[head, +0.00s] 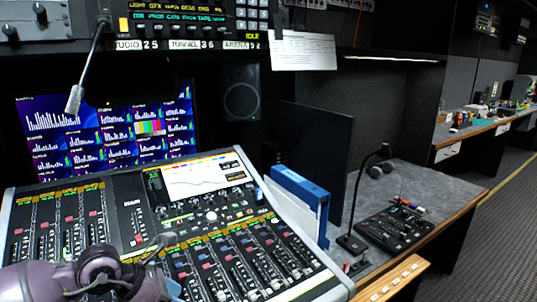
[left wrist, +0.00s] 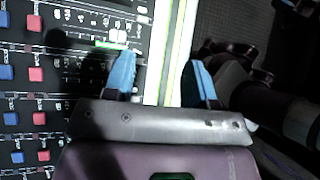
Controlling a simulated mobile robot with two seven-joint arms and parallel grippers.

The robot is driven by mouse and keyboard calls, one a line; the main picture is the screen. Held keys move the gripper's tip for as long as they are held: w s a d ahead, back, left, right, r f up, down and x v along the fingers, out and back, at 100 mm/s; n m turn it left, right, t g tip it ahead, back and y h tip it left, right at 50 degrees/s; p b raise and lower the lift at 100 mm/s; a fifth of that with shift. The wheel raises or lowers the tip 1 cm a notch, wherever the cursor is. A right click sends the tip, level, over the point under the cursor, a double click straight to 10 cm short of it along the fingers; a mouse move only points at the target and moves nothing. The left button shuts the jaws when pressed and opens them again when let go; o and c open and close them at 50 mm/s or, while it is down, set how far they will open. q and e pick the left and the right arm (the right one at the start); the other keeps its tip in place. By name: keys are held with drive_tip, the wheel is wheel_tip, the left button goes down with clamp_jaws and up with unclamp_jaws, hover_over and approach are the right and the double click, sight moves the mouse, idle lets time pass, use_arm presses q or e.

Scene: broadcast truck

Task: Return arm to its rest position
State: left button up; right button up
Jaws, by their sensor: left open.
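My left gripper (left wrist: 160,82) shows in the left wrist view with its two blue-tipped fingers apart and nothing between them. It is over the mixing console (left wrist: 60,90), near the edge of the console's panel. In the head view, purple and grey links of my left arm (head: 95,262) cross the lower left corner, in front of the console (head: 120,215). The fingertips cannot be made out clearly there. My right gripper is not in view.
A gooseneck microphone (head: 75,98) hangs over the console's left part. Monitors (head: 110,128) stand behind. Floor is clear at far right.

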use_arm(q)
drive_tip(key=s+d+r+n+t+h, duration=0.4)
drive_tip(key=d+r+n+t+h, duration=0.5)
drive_tip(key=n, duration=0.5)
drive_tip(key=s+a+f+n+t+y, duration=0.1)
drive_tip(key=s+a+f+n+y, duration=0.4)
drive_tip(key=a+n+y, duration=0.65)
drive_tip(key=s+a+f+n+t+y, duration=0.15)
drive_tip(key=a+f+n+y, duration=0.55)
drive_tip(key=n, duration=0.8)
drive_tip(key=s+d+f+n+g, duration=0.1)
drive_tip(key=s+f+n+g, duration=0.2)
drive_tip(key=s+f+g, duration=0.5)
drive_tip(key=s+f+n+g, duration=0.2)
drive_tip(key=s+n+g, duration=0.2)
drive_tip(key=s, duration=0.9)
drive_tip(key=w+f+m+t+h, duration=0.1)
drive_tip(key=w+f+t+h, duration=0.1)
drive_tip(key=w+f+t, duration=0.6)
drive_tip(key=shift+w+d+f, duration=0.3)
drive_tip(key=shift+w+f, duration=0.1)
drive_tip(key=shift+w, duration=0.1)
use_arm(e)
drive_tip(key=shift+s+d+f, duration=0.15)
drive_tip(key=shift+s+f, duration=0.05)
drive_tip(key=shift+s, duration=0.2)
